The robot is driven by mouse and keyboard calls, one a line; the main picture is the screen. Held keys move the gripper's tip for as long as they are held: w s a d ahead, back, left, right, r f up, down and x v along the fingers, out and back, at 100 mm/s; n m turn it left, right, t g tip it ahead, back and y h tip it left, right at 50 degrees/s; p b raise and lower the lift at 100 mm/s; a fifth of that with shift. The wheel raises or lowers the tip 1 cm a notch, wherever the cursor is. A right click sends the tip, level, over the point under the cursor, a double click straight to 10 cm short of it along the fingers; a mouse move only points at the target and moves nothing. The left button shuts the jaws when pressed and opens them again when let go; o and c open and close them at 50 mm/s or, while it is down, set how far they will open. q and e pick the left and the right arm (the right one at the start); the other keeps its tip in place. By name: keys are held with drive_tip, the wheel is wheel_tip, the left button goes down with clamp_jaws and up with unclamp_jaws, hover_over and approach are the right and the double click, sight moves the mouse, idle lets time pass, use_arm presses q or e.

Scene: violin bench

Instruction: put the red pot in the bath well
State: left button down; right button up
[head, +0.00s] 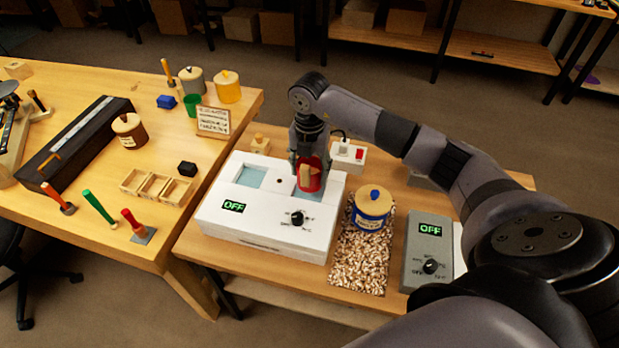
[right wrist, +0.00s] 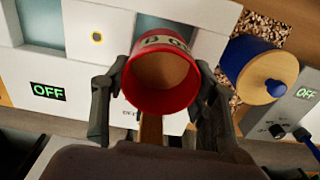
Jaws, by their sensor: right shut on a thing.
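The red pot (head: 312,183) is held by my right gripper (head: 309,160) over the right-hand part of the white bath (head: 235,215). In the right wrist view the pot (right wrist: 160,95) sits between the two fingers, its open mouth toward the camera and a pale label on its side. A wooden strip shows below its rim. The bath has a left well (head: 250,177) and a right well (head: 318,199), partly hidden by the pot. I cannot tell whether the pot touches the bath. The bath display reads OFF. My left gripper is out of view.
A blue pot with a tan lid (head: 371,208) stands on a speckled mat (head: 352,262) right of the bath. A grey OFF unit (head: 421,272) is beyond it. A switch box (head: 345,157) sits behind the bath. The left table (head: 150,240) holds pots, tools and a tray.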

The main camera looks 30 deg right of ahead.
sight(310, 181)
wheel_tip(310, 181, down, 4)
drive_tip(key=shift+f+p, duration=0.1)
drive_tip(key=shift+p, duration=0.35)
drive_tip(key=shift+f, duration=0.15)
drive_tip(key=shift+f, duration=0.2)
drive_tip(key=o, duration=1.2)
drive_tip(key=shift+r, duration=0.1)
